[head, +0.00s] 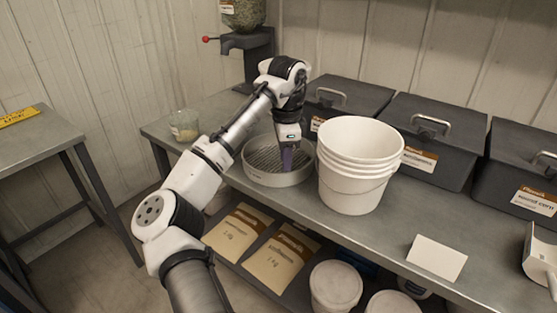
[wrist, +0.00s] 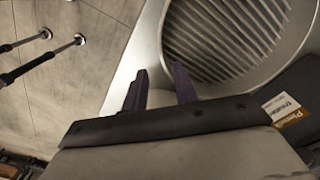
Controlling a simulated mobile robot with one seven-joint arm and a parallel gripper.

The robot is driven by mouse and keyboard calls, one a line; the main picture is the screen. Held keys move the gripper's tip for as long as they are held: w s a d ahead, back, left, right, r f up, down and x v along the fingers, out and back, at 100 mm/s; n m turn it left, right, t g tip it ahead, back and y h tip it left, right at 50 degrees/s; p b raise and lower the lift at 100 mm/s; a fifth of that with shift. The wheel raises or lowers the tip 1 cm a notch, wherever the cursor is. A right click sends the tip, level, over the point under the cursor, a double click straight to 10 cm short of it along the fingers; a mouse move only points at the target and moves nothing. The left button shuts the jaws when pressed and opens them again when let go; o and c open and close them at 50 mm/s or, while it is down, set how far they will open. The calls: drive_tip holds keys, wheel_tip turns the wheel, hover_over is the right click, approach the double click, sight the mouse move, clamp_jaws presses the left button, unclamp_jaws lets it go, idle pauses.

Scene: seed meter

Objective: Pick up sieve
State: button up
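The sieve (head: 254,178) is a round, pale grey pan with a slotted bottom, lying flat on the metal bench left of the white buckets. In the wrist view the sieve (wrist: 225,40) fills the upper right, with its curved wall and parallel slots showing. My gripper (head: 287,168) points down at the sieve's right side in the head view. In the wrist view the two dark purple fingers of my gripper (wrist: 160,80) stand apart. The right finger overlaps the sieve's wall and the left one is outside it. I cannot tell whether either finger touches the rim.
A stack of white buckets (head: 352,190) stands close right of my gripper. Dark lidded bins (head: 430,150) line the back. A white card (head: 436,257) and a metal scoop (head: 540,255) are at right.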

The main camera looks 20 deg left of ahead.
sight(283, 174)
drive_tip(key=f, duration=0.3)
drive_tip(key=f+p, duration=0.1)
drive_tip(key=f, duration=0.1)
drive_tip(key=shift+w+a+f, duration=0.25)
drive_tip(key=shift+a+f, duration=0.1)
drive_tip(key=shift+a, duration=0.05)
drive_tip(key=shift+f, duration=0.4)
clamp_jaws()
